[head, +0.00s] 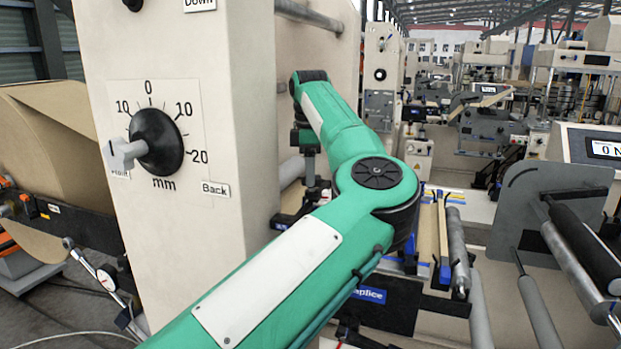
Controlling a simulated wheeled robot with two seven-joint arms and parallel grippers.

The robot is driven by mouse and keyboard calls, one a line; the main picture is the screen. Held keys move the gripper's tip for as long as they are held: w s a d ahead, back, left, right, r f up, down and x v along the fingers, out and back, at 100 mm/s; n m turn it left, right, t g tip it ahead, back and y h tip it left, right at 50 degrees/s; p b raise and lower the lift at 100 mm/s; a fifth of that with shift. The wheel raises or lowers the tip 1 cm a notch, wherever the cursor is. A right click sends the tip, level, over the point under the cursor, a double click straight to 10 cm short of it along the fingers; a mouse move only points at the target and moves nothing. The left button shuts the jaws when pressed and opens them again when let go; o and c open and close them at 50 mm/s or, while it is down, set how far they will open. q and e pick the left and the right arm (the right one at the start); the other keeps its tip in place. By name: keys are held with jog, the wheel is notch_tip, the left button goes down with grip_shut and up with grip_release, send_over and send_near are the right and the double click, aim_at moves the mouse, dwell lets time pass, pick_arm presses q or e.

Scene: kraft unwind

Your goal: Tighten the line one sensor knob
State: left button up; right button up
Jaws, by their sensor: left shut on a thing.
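My left gripper (308,145) is small and dark beyond the cream post, at the end of my green arm, pointing down. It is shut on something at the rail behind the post. That is where the line one sensor knob appears to be, but its shape is hidden by the jaws and I cannot make it out. A large black dial knob (160,142) with a pale grey handle is on the near face of the post, over a scale in mm with a "Back" label. My gripper is apart from this dial. My right gripper is out of view.
The cream post (235,130) stands close on the left, beside a big brown paper roll (45,150). A splice table with a blue label (370,295) lies behind my arm. Grey rollers (572,262) and a display panel (605,150) are at right.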

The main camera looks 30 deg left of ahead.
pick_arm(q)
jog(key=shift+r+m, duration=0.3)
jog(key=shift+m, duration=0.1)
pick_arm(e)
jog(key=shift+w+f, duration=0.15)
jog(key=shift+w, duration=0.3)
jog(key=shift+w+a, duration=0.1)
